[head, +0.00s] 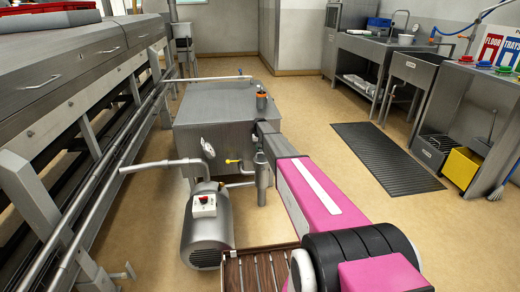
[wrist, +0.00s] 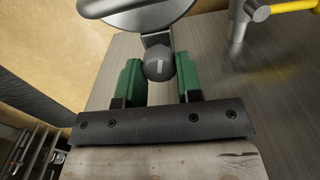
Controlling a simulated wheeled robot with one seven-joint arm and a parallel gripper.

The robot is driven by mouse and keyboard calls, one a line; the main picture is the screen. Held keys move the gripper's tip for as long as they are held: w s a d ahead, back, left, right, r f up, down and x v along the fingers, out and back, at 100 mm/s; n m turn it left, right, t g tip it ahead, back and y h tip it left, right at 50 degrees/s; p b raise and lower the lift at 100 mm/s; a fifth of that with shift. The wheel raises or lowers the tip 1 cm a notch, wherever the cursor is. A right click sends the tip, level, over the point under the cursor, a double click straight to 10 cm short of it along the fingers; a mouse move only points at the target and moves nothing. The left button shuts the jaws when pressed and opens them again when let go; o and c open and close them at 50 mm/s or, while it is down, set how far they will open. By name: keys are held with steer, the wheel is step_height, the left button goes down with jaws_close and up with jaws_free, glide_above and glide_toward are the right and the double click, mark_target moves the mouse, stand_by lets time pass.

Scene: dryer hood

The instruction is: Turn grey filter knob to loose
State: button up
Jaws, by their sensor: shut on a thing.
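In the wrist view, the grey filter knob (wrist: 158,66) is a small faceted knob with a short white line on its face, running nearly up and down in the picture. My gripper (wrist: 158,72) has its green fingers on either side of the knob and is shut on it. The contact surfaces are partly hidden by the fingers. In the head view I cannot make out the knob or the fingertips.
A grey metal tank (head: 215,105) stands on the floor, with a motor (head: 208,230) in front. A yellow-handled valve (head: 233,161) sits close by. A rail (head: 150,100) and drawers flank the left. Floor right of the tank is open, with a dark mat (head: 385,155).

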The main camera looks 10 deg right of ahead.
mark_target(260, 149)
steer(key=n, duration=0.4)
steer(key=shift+a+n, duration=0.1)
steer(key=shift+n, duration=2.1)
steer(key=o, duration=0.9)
steer(key=shift+o, duration=0.2)
steer(key=shift+r, duration=0.15)
step_height(260, 149, up, 11)
steer(key=shift+f, duration=0.2)
steer(key=shift+s, duration=0.1)
